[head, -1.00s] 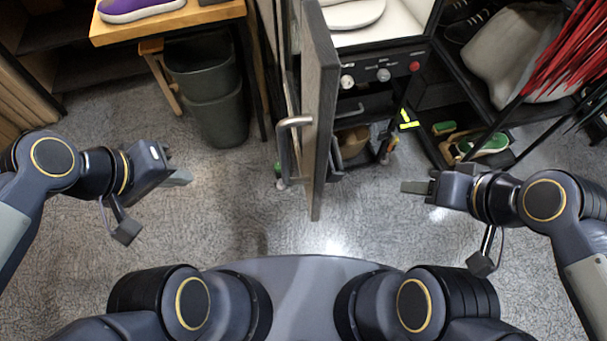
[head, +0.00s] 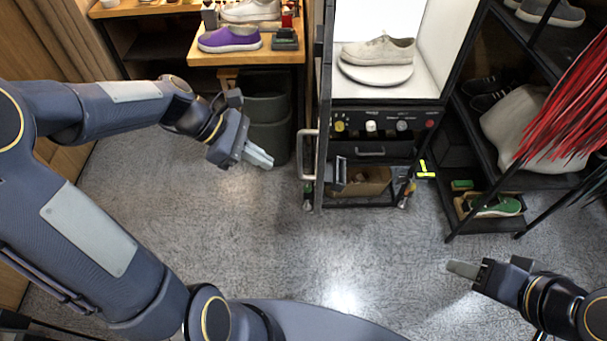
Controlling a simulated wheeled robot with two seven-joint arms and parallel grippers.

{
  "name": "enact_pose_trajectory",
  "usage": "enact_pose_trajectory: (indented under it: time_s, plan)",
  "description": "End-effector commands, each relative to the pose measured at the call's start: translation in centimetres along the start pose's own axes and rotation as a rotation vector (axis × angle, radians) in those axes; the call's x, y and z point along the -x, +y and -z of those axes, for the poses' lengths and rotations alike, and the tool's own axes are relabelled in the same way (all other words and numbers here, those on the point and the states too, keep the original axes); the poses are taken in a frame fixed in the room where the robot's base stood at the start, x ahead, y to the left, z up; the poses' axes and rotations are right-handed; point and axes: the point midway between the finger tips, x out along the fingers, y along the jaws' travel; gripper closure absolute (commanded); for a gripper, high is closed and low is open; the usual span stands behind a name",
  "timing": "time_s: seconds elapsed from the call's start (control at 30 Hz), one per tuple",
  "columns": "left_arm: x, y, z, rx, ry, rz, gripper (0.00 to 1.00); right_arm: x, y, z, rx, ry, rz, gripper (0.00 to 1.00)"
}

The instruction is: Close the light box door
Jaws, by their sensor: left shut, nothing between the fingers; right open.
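The light box (head: 427,60) stands at upper centre with its inside lit. A cream sneaker (head: 380,52) sits in it on a round white turntable (head: 375,72). The light box door (head: 323,110) is swung open on the left side, seen nearly edge-on, with a metal handle (head: 304,155) on its left face. My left gripper (head: 262,159) is shut and empty, a little left of the handle and apart from it. My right gripper (head: 476,272) is at lower right, open and empty, far from the door.
A wooden table (head: 280,55) at upper left holds a purple sneaker (head: 230,39). A dark bin (head: 268,105) stands below it. A black shoe rack (head: 470,130) and red strands (head: 560,95) are at right. The floor in front is clear.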

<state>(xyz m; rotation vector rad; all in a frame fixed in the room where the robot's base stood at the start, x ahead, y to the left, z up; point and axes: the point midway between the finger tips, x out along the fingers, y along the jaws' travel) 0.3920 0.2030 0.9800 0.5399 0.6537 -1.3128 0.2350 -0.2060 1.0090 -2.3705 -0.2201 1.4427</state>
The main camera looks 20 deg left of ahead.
Motion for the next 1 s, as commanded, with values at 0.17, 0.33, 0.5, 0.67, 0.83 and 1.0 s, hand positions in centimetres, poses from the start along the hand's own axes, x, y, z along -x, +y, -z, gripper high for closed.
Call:
enact_pose_trajectory:
  time_s: [0.17,0.33,0.5,0.67,0.83,1.0]
  plan:
    - [-4.2,-0.2,0.0,-0.001,0.000,0.008,1.00,-0.2,0.1,-0.1,0.000,0.000,0.000,0.51]
    - [-7.0,-0.1,-0.8,-0.007,0.000,0.004,1.00,-0.1,0.0,-0.1,0.000,0.000,0.000,0.51]
    - [-8.5,-0.1,-2.3,-0.004,0.001,0.002,1.00,0.1,-0.1,0.1,0.000,0.000,0.000,0.51]
    - [-9.1,-0.1,-2.8,-0.004,0.001,0.001,1.00,0.2,-0.1,0.1,0.000,0.000,0.000,0.51]
    - [-9.2,-0.1,-2.9,-0.003,0.001,0.000,1.00,0.2,-0.1,0.1,0.000,0.000,0.000,0.51]
    - [-9.2,-0.1,-2.9,-0.003,0.001,0.000,1.00,0.2,-0.1,0.1,0.000,0.000,0.000,0.51]
